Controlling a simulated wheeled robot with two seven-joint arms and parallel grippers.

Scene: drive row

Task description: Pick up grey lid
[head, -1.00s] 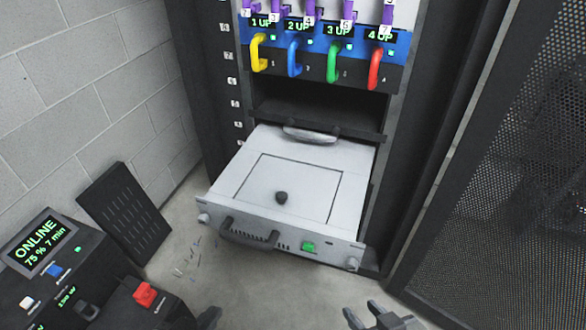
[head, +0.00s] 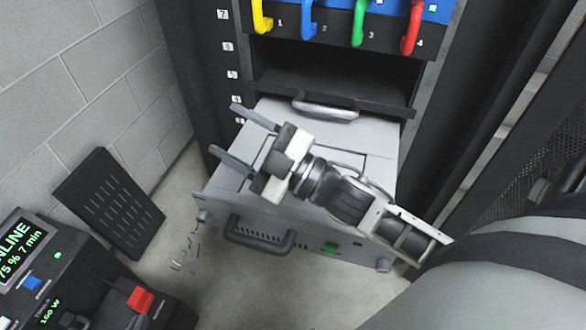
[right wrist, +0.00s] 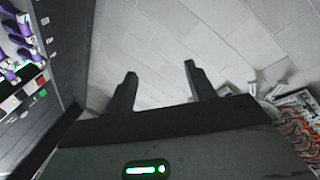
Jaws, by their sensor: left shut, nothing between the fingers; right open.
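The grey lid (head: 325,150) is the flat panel marked by a thin outline on top of the pulled-out rack unit (head: 310,125) in the head view. My right gripper (head: 227,128) reaches across it from the right, fingers open and pointing left, with nothing between them. The hand and wrist cover much of the lid and hide its dark knob. I cannot tell how high the hand is above the lid. The right wrist view shows the open fingers (right wrist: 160,80) against the wall, without the lid. My left gripper is out of view.
An empty rack slot and coloured handles (head: 312,25) are above the unit. A dark slotted panel (head: 108,203) leans on the wall at left. A console with a red switch (head: 140,299) is at lower left. Cable bits lie on the floor. A mesh door (head: 515,150) is at right.

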